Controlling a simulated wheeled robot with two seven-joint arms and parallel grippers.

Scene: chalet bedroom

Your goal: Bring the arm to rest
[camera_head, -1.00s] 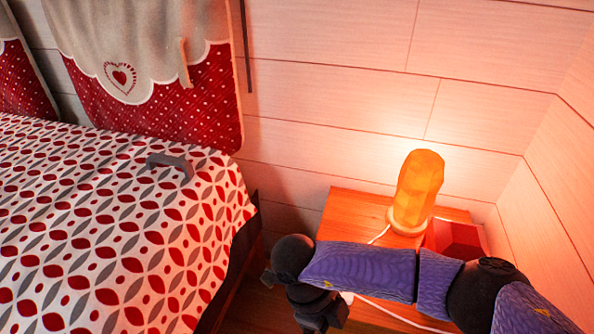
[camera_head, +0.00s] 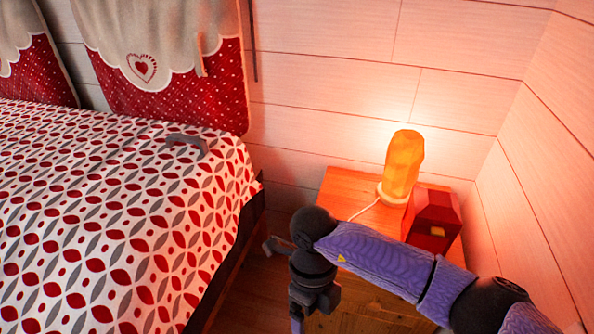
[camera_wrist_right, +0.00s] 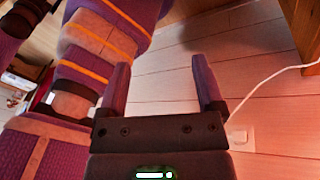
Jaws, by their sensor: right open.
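My right arm (camera_head: 380,258), in purple sleeves with dark joints, comes in from the lower right in the head view. It reaches across in front of the nightstand, and its dark wrist hangs down between bed and nightstand. In the right wrist view my right gripper (camera_wrist_right: 160,75) has its two fingers well apart with nothing between them. In the head view its fingers cannot be made out clearly. My left gripper is not in view.
A wooden nightstand (camera_head: 340,193) in the corner holds a lit orange lamp (camera_head: 403,163) and a red box (camera_head: 433,208) with something yellow in it. The bed (camera_head: 100,230) is at left, with a grey curved object (camera_head: 187,140) on it. A white cable (camera_wrist_right: 262,88) runs by the wall.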

